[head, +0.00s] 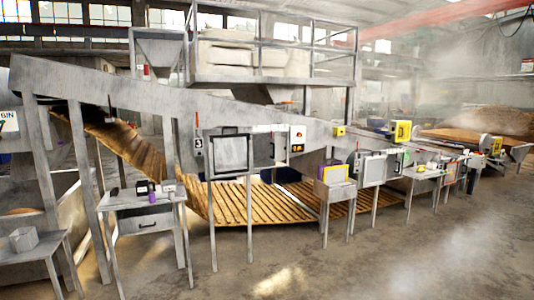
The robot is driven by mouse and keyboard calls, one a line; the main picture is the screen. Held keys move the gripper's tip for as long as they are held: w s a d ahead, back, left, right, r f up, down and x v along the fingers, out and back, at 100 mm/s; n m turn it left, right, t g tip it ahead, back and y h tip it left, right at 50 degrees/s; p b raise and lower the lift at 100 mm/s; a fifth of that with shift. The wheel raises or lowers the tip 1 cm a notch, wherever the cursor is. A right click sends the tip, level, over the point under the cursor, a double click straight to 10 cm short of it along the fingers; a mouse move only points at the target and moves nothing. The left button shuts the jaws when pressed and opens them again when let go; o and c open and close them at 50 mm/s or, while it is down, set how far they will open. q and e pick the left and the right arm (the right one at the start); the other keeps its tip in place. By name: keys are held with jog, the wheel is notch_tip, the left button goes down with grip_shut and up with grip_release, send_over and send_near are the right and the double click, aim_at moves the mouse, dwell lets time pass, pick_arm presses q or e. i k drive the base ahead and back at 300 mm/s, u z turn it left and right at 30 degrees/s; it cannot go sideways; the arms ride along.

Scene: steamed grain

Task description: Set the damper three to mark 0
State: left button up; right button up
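A small plate marked 3 (198,143) is fixed on the side of the long grey machine. Right of it is a square framed hatch (231,156). Further right, a thin upright dark part (276,146) shows on the machine wall; I cannot tell if it is a damper lever. A white box with a red button (297,133) sits above a dark display with lit yellow digits (297,148). Any damper scale or mark 0 is too small to make out. Neither of my grippers is in view.
A metal side table (143,200) with small items stands in front of the machine at left. A lower table with a grey box (23,239) is at far left. A small stand (336,190) is right of centre. The concrete floor (400,260) at front right is clear.

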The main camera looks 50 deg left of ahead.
aim_at(263, 145)
jog(key=u, duration=1.75)
jog(key=i, duration=4)
jog(key=z, duration=1.8)
